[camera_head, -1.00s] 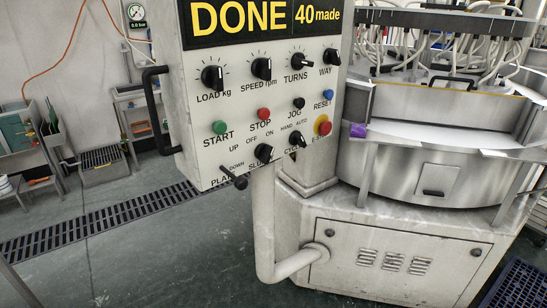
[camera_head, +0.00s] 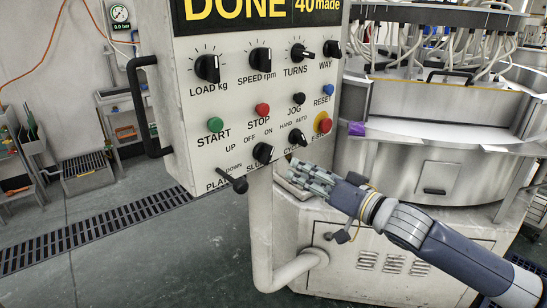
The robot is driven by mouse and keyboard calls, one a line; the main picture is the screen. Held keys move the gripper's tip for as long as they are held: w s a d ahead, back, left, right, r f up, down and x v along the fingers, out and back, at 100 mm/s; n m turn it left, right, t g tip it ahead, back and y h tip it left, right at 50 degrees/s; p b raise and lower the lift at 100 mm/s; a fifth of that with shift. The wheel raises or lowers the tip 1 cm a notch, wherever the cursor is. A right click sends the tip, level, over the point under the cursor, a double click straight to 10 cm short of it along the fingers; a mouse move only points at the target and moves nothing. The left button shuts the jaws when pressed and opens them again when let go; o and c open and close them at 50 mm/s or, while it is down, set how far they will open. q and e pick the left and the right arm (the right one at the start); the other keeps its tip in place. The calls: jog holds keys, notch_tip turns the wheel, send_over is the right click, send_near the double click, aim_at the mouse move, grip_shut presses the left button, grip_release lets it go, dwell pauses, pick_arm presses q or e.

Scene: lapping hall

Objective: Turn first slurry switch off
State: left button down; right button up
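The slurry switch (camera_head: 263,153) is a black rotary knob low on the white control panel (camera_head: 185,120). OFF and ON are printed above it, and its label below is partly hidden. Which way its pointer stands is too small to tell. My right gripper (camera_head: 294,174) is in front of the panel's lower edge, to the right of the switch and a little below it. It looks apart from the knob and holds nothing that I can see. Its finger opening is not clear. My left gripper is not in view.
A black platen lever (camera_head: 234,180) sticks out left of the switch. The cycle knob (camera_head: 297,138) and red emergency stop (camera_head: 324,125) are to the right. A white pipe (camera_head: 261,230) runs down below the panel. A black handle (camera_head: 147,108) is on its left side.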

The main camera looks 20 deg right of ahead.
aim_at(271, 155)
jog(key=p+x, duration=0.3)
jog(key=x, duration=0.6)
jog(key=shift+w+r, duration=0.1)
jog(key=shift+w, duration=0.2)
jog(key=shift+w+a+p, duration=0.3)
jog(key=shift+w+a, duration=0.05)
jog(key=shift+w, duration=0.1)
grip_shut()
